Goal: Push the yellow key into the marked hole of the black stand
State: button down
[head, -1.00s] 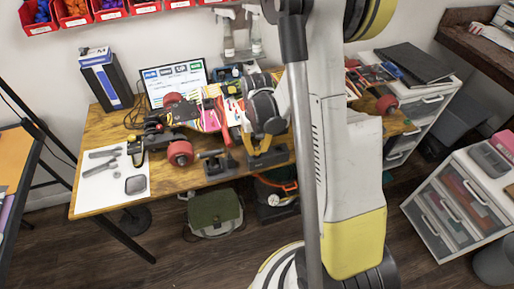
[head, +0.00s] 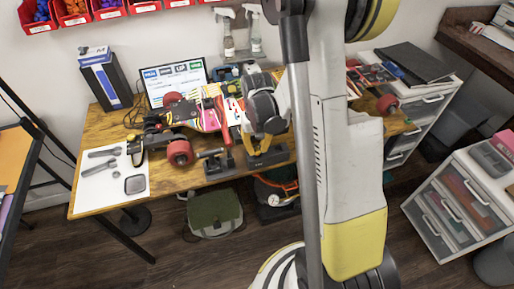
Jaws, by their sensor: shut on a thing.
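My gripper (head: 256,140) is at the right part of the wooden table, pointing down from my arm in the head view. A yellow piece (head: 247,144) shows at its lower end, which fits the yellow key. The gripper's own dark body hides much of it. A black stand (head: 267,158) is right below the gripper at the table's front edge. A second black stand (head: 218,168) is just left of it. The marked hole is too small or hidden to make out. I cannot tell whether the key touches a stand.
A white mat (head: 105,187) with tools is at the table's left end. A laptop (head: 175,80) and a dark blue box (head: 106,80) stand behind. A white drawer unit (head: 470,195) is at right.

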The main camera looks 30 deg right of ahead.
aim_at(257, 145)
jog(key=shift+f+b, duration=0.45)
dwell(0.3)
jog(key=c, duration=1)
grip_release()
jog(key=shift+o, duration=0.2)
jog(key=shift+r, duration=0.2)
jog(key=shift+r+p, duration=1)
jog(key=shift+r, duration=0.35)
jog(key=shift+r, duration=0.15)
jog(key=shift+r+p, duration=2.1)
jog(key=shift+r, duration=0.75)
